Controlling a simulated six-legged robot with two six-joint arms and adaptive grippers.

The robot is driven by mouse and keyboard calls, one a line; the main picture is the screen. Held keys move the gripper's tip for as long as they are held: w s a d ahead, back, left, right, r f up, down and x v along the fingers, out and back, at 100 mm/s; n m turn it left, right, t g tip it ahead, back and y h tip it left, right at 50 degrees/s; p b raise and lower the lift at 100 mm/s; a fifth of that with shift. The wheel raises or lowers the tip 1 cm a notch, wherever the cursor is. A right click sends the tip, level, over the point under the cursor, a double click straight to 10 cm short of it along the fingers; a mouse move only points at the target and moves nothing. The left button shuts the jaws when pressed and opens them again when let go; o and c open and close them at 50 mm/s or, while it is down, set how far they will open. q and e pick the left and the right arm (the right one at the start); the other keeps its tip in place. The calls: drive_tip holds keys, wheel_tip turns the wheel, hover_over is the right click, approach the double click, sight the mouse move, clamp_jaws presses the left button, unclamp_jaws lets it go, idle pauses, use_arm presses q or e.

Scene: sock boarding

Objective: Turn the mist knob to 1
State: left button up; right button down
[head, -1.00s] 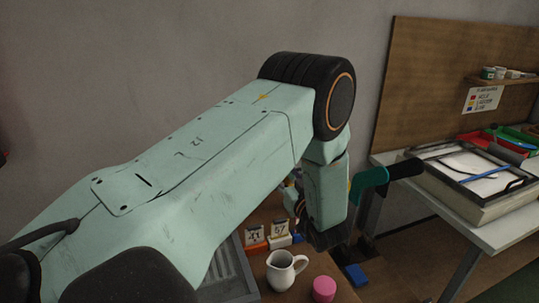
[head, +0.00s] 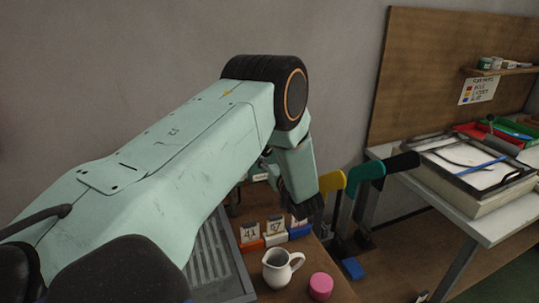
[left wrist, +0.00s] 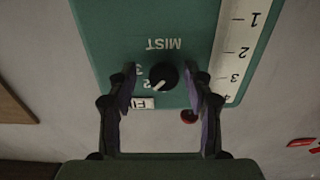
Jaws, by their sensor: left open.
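The mist knob (left wrist: 163,76) is a round black knob with a white pointer mark, on a green panel (left wrist: 110,30) lettered MIST, seen upside down in the left wrist view. Its pointer slants to the lower left in that view, near a printed 2. Part of the dial is hidden by a finger. My left gripper (left wrist: 163,88) is open, with one finger on each side of the knob. I cannot tell whether the fingers touch it. In the head view, my left arm hides most of the panel. My right gripper is not in view.
A white scale strip (left wrist: 238,55) runs along the panel. In the head view, a white jug (head: 280,268), a pink cylinder (head: 320,286) and small numbered cards (head: 275,228) stand below the arm. Yellow (head: 331,182) and teal (head: 366,174) levers rise just right of it.

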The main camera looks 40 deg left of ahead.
use_arm(q)
drive_tip(key=shift+s+a+r, duration=0.15)
drive_tip(key=shift+s+a, duration=0.05)
drive_tip(key=shift+s, duration=0.1)
drive_tip(key=shift+c, duration=1.1)
drive_tip(key=shift+w+d, duration=0.1)
drive_tip(key=shift+w, duration=0.15)
drive_tip(key=c, duration=0.4)
drive_tip(key=shift+s, duration=0.1)
clamp_jaws()
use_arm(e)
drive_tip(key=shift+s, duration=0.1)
